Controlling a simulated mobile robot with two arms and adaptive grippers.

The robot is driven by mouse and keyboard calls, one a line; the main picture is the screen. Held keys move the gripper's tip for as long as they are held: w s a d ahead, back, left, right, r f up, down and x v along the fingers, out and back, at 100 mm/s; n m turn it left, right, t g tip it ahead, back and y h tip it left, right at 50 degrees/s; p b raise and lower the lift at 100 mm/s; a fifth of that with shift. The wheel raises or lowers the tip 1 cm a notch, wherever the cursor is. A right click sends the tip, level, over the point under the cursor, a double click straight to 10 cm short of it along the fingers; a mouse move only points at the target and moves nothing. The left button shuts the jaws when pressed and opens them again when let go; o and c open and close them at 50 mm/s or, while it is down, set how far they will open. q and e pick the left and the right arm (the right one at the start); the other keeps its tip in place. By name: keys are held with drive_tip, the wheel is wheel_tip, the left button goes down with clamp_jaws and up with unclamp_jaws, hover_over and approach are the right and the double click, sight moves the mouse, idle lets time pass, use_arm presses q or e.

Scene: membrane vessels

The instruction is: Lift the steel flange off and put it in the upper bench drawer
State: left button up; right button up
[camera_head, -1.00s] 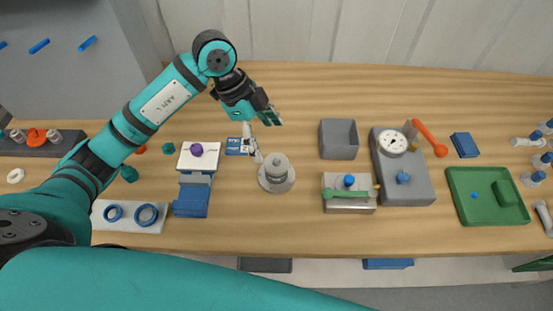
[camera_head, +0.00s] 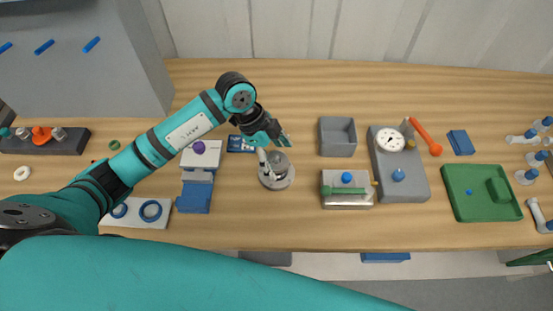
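The steel flange appears to be the round grey stepped piece (camera_head: 284,182) standing upright on the bench, left of centre. My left gripper (camera_head: 274,150) is just above and behind it, pointing down to the right. Its fingers look spread, one at the flange's left side and one behind its top. I see nothing clearly held, and cannot tell whether a finger touches the flange. Below the bench's front edge are a grey part (camera_head: 265,258) and a blue part (camera_head: 385,258), perhaps drawer fronts or handles; I cannot tell which is the upper drawer. My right gripper is not in view.
Right of the flange stand an open grey bin (camera_head: 338,150), a steel block with a green-handled tool (camera_head: 345,200) and a grey gauge fixture (camera_head: 415,185). A green tray (camera_head: 470,213) lies further right. A blue stand (camera_head: 194,197) is close on the left.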

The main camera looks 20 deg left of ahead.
use_arm(q)
drive_tip(key=c, duration=1.3)
drive_tip(key=shift+r, duration=0.1)
